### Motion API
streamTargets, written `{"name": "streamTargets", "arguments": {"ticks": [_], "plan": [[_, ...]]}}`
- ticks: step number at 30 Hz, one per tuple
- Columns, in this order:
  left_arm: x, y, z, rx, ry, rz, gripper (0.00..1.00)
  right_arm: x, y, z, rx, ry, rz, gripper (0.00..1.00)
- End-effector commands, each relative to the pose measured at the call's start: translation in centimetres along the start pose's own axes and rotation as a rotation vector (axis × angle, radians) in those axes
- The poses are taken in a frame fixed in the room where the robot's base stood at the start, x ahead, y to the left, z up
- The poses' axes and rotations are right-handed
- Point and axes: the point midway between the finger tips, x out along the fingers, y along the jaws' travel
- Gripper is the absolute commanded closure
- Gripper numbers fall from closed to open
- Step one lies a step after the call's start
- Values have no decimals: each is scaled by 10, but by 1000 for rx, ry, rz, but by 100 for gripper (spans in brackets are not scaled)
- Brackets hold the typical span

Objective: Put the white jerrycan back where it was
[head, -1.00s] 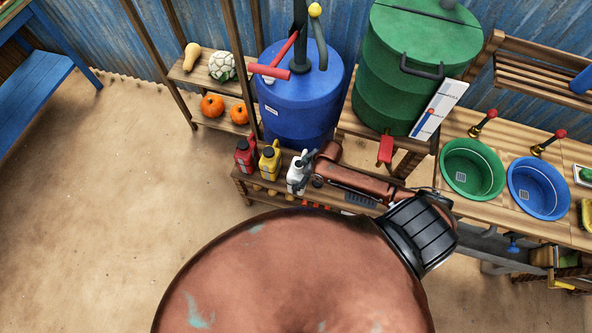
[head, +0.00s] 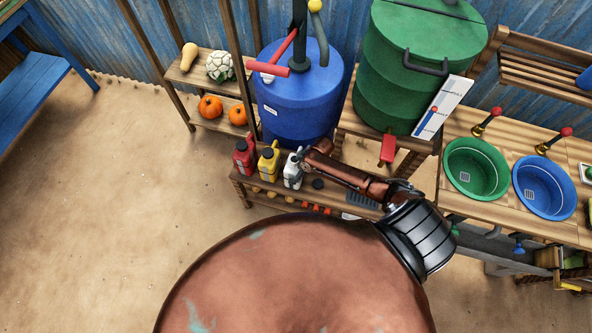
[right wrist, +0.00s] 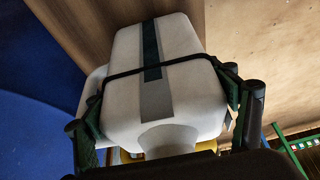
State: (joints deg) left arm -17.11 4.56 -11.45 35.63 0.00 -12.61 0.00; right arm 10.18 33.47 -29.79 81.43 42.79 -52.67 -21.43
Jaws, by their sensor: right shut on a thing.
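The white jerrycan (head: 291,172) stands upright at the low wooden shelf, just right of the yellow jerrycan (head: 268,162) and the red jerrycan (head: 244,158). My right gripper (head: 303,163) is shut on it from the right side. In the right wrist view the jerrycan (right wrist: 165,90) fills the middle, with my gripper's fingers (right wrist: 165,115) on both sides of its body. It has a dark stripe down its face. Whether its base touches the shelf is hard to tell. My left gripper is not in view.
The low shelf (head: 262,187) runs in front of the blue barrel (head: 300,105). The green barrel (head: 405,75) and two basins stand further right. The sandy floor at left is clear.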

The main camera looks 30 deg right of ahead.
Motion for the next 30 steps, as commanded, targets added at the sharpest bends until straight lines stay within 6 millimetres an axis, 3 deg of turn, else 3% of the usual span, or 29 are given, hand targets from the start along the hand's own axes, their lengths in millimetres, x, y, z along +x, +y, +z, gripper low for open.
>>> {"name": "streamTargets", "arguments": {"ticks": [12, 13, 20, 30], "plan": [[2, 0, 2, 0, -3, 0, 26, 2, 2, -2, -3, 6, 4, 79], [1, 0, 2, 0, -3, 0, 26, 3, 1, 0, -1, 1, 1, 19], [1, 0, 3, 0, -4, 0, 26, 3, 1, 0, -1, 2, 1, 3], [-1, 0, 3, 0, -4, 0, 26, 0, 1, -1, -1, 2, 2, 3]]}}
